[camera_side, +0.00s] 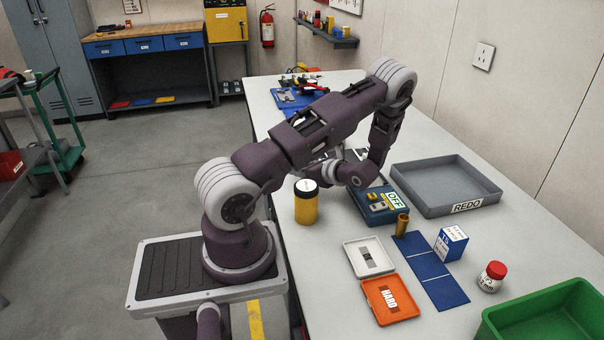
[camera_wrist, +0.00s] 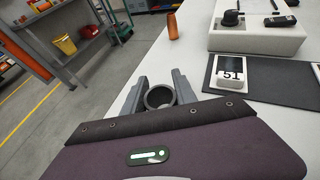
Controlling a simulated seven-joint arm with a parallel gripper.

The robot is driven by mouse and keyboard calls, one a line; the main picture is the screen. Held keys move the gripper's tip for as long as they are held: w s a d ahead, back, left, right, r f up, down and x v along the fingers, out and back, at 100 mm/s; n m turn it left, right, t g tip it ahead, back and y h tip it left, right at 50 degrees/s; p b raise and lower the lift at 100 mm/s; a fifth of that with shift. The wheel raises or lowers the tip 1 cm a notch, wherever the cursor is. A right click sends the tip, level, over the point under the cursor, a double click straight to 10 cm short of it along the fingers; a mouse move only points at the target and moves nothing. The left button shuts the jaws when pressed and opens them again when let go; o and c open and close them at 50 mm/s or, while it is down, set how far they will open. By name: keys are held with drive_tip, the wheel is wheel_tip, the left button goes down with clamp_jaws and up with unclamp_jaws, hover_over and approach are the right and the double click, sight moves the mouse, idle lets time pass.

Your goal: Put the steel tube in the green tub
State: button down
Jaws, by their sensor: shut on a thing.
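The steel tube (camera_wrist: 160,97) shows in the wrist view as a grey ring with an open dark end. My gripper (camera_wrist: 159,92) is shut on it, with one grey finger on each side. In the side view my arm hides the tube and most of the gripper. The green tub (camera_side: 548,318) stands at the lower right corner of the side view, partly cut off by the frame. My gripper is well away from it, on the far side of the table's middle.
A grey REDO tray (camera_side: 445,201), a blue OFF box (camera_side: 376,217), a brass cylinder (camera_side: 402,226), a blue-white carton (camera_side: 450,243) and a red-lidded jar (camera_side: 491,277) stand towards the tub. An orange HARD tray (camera_side: 408,311) and yellow canister (camera_side: 306,205) are nearer my base.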

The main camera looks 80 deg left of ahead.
drive_tip(key=shift+f, duration=0.65)
drive_tip(key=shift+f, duration=0.1)
drive_tip(key=c, duration=1)
unclamp_jaws()
drive_tip(key=shift+f, duration=0.1)
drive_tip(key=shift+o, duration=0.5)
drive_tip(key=v, duration=0.7)
drive_tip(key=shift+s+d, duration=0.2)
drive_tip(key=shift+s, duration=0.15)
